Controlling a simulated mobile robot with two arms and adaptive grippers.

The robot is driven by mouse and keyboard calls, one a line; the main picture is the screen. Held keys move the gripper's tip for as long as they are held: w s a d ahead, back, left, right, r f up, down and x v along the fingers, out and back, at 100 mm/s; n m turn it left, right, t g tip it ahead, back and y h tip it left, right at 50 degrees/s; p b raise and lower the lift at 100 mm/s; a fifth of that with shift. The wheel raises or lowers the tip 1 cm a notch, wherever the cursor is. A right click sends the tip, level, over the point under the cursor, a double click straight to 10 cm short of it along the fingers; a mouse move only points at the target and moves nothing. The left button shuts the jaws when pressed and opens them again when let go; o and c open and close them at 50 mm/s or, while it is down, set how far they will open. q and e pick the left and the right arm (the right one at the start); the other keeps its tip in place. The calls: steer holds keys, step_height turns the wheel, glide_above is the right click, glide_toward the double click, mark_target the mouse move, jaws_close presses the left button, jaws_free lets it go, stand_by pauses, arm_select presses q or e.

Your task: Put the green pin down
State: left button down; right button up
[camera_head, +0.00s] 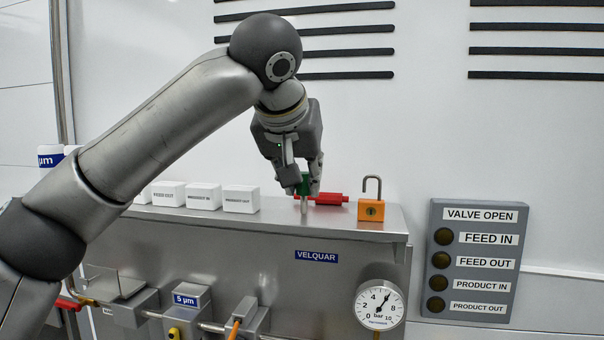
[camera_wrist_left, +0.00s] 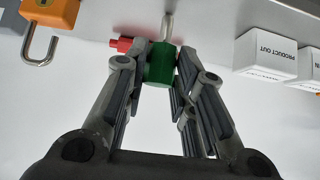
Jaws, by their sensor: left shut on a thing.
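The green pin (camera_head: 304,184) has a green head and a thin metal shank. My left gripper (camera_head: 305,188) is shut on its green head, with the shank pointing down at the steel ledge (camera_head: 345,225). In the left wrist view the green head (camera_wrist_left: 160,64) sits between the fingertips of my left gripper (camera_wrist_left: 158,70), and the shank (camera_wrist_left: 168,27) extends beyond it. I cannot tell whether the shank's tip touches the ledge. A red pin (camera_head: 330,199) lies on the ledge just behind and beside the green one. My right gripper is not in view.
An orange open padlock (camera_head: 371,205) stands right of the red pin. White labelled blocks, one marked PRODUCT OUT (camera_head: 241,199), stand to the left. A pressure gauge (camera_head: 380,304) is below the ledge; a valve panel (camera_head: 472,260) is on the right wall.

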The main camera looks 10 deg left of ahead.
arm_select(q)
steer(key=c, duration=1.2)
jaws_free()
steer(key=shift+f, duration=0.1)
steer(key=shift+s+r, duration=0.15)
steer(key=shift+r, duration=0.1)
steer(key=b+v, duration=0.4)
steer(key=v, duration=0.7)
steer(key=shift+s+r, duration=0.25)
